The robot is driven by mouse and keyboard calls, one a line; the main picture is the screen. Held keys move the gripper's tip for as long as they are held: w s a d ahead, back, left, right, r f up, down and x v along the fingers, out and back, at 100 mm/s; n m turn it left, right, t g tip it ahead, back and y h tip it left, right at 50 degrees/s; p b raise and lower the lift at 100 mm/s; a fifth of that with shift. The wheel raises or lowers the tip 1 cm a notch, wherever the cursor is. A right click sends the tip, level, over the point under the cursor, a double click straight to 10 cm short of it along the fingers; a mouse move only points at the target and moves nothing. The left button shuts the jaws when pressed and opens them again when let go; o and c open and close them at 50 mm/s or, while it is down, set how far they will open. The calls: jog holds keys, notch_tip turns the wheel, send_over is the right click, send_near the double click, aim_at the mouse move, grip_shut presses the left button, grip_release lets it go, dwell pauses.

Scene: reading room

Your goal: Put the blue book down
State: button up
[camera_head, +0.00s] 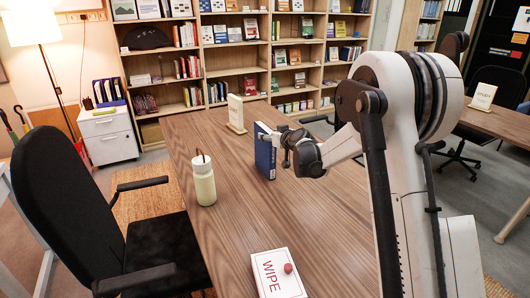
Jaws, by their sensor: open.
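The blue book (265,152) stands upright on the wooden table (240,225), near its middle. Its dark blue cover faces left and its spine faces me. My gripper (287,150) is right beside the book, on its right side. The jaws are open. The gripper's far finger is partly hidden, and I cannot tell whether any part of it touches the book.
A pale bottle with a straw (204,181) stands left of the book. A small sign (235,113) stands at the back. A black chair (75,200) is left. The table's middle front is clear.

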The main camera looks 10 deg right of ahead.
jog(key=shift+x, duration=2.75)
jog(key=shift+d, duration=0.25)
jog(key=shift+c, duration=0.5)
grip_shut()
jog(key=shift+r, duration=0.1)
